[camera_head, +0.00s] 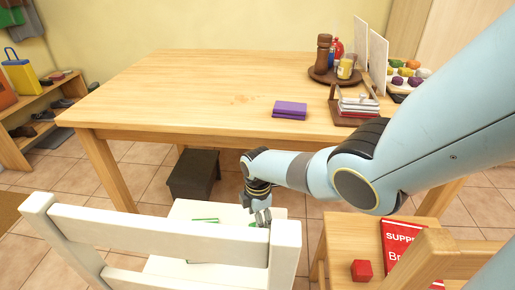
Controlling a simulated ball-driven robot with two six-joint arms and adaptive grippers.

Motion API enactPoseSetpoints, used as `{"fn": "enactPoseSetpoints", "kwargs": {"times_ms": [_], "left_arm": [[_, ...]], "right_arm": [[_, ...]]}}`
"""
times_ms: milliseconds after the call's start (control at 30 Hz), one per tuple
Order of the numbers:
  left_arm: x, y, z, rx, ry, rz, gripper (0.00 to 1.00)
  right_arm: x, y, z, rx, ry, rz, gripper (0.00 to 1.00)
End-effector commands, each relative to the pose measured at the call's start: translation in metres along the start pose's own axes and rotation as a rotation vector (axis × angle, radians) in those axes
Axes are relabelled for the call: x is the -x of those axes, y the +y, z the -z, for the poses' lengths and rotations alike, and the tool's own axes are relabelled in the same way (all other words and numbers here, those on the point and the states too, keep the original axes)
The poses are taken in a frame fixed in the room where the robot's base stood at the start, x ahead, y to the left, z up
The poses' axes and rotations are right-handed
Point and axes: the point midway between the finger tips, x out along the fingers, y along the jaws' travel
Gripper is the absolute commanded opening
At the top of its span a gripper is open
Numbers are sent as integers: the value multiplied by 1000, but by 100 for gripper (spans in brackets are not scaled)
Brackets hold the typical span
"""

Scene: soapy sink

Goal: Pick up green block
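A small green patch (252,224), possibly the green block, shows on the white chair's seat beside my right gripper (262,218). It is mostly hidden by the fingers and the chair back. Another thin green-edged thing (205,220) lies further left on the same seat, and I cannot tell what it is. My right gripper points down just above the seat, partly behind the chair back's right post. Its fingertips are too small and covered to tell whether they are open or hold anything. My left gripper is not in view.
The white chair's back (160,232) stands in front of the seat. A wooden table (180,90) behind carries a purple block (290,110), a napkin holder (352,108) and a condiment tray (334,76). A wooden chair (345,235) at right holds a red cube (361,270) and a red book (398,240).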

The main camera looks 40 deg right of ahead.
Motion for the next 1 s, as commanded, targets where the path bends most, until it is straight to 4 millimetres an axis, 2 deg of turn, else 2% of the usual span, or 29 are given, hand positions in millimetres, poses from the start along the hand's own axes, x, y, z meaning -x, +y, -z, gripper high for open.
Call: {"fn": "enactPoseSetpoints", "kwargs": {"times_ms": [100,233,400,567,1000], "left_arm": [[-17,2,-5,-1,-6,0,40],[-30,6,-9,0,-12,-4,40],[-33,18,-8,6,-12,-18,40],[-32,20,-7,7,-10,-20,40],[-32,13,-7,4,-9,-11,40]], "right_arm": [[-24,-2,1,0,0,4,70],[-44,-3,1,-1,-1,4,70],[-49,-1,1,-1,0,1,70],[-47,-1,1,-1,0,0,70],[-47,-2,1,-1,0,1,14]]}}
